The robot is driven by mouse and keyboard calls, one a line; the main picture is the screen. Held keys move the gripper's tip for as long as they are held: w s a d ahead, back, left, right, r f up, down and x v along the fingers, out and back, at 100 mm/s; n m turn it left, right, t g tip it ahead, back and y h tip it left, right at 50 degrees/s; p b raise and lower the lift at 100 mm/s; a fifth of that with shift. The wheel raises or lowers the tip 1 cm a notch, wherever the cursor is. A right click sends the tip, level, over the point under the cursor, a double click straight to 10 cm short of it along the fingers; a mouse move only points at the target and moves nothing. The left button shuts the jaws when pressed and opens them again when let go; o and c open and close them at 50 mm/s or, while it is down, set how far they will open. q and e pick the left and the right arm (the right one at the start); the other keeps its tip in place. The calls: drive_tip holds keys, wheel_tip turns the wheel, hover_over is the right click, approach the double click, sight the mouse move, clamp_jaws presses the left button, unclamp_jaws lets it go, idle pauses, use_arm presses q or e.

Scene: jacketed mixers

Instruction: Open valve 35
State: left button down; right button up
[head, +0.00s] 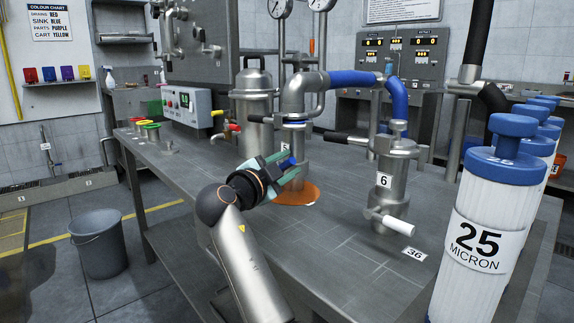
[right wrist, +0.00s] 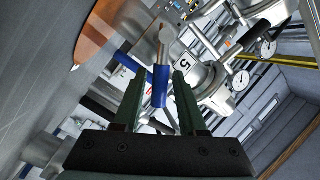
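My right gripper (head: 276,166) is at the pipework marked 5 in the middle of the steel bench. It is open, with its green fingers apart. A blue lever handle (right wrist: 160,84) lies between the fingers in the right wrist view, with a gap visible on either side. In the head view its blue end (head: 287,163) shows at the fingertips. No 35 label is readable; a 36 label (head: 414,253) lies on the bench by a white-handled valve (head: 392,222) below filter housing 6 (head: 384,190). My left gripper is out of view.
An orange patch (head: 298,193) lies on the bench (head: 330,225) under the pipework. Blue-capped 25 micron filters (head: 482,225) stand at the right. A steel canister (head: 253,105) is behind the gripper. A grey bucket (head: 100,245) stands on the floor at left.

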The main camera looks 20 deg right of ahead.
clamp_jaws()
idle(1.1)
